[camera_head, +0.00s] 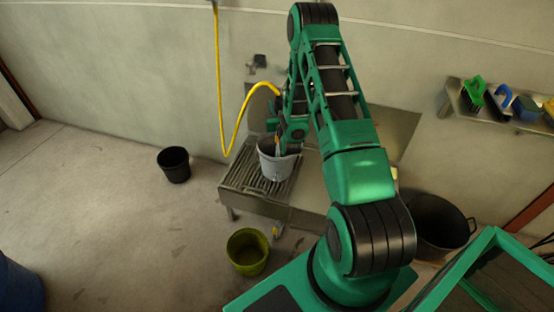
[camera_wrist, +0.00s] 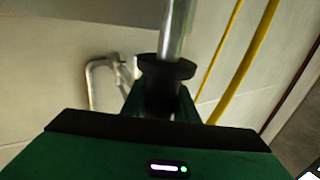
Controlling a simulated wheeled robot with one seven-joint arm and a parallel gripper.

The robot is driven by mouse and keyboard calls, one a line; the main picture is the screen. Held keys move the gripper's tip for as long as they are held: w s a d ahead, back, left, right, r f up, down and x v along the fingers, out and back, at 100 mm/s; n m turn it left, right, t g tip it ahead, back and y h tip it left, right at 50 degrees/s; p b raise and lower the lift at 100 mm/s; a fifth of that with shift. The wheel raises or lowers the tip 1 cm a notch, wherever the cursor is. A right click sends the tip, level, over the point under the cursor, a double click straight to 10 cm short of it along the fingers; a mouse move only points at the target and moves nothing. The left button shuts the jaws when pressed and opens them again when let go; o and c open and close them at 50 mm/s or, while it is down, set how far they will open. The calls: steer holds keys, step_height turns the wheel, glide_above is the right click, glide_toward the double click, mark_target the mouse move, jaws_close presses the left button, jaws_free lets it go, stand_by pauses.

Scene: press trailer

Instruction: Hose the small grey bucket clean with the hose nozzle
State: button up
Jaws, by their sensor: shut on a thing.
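The small grey bucket (camera_head: 272,167) stands upright on the slatted drain rack (camera_head: 238,182) of the metal sink bench. My gripper (camera_head: 281,143) is at the bucket's mouth, over its rim and partly hiding the inside. In the wrist view my gripper (camera_wrist: 166,100) is shut on the hose nozzle (camera_wrist: 177,32), a metal tube with a black collar. The yellow hose (camera_head: 219,80) hangs from the wall and loops up to my gripper; it also shows in the wrist view (camera_wrist: 245,65). I cannot tell whether water is flowing.
A black bucket (camera_head: 174,165) and an olive bucket (camera_head: 247,252) stand on the floor. A large black tub (camera_head: 437,226) is right of the bench. A wall shelf (camera_head: 462,105) holds brushes and sponges. The floor at left is mostly clear.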

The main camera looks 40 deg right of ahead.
steer(key=shift+w+a, duration=1.85)
steer(key=shift+w, duration=0.15)
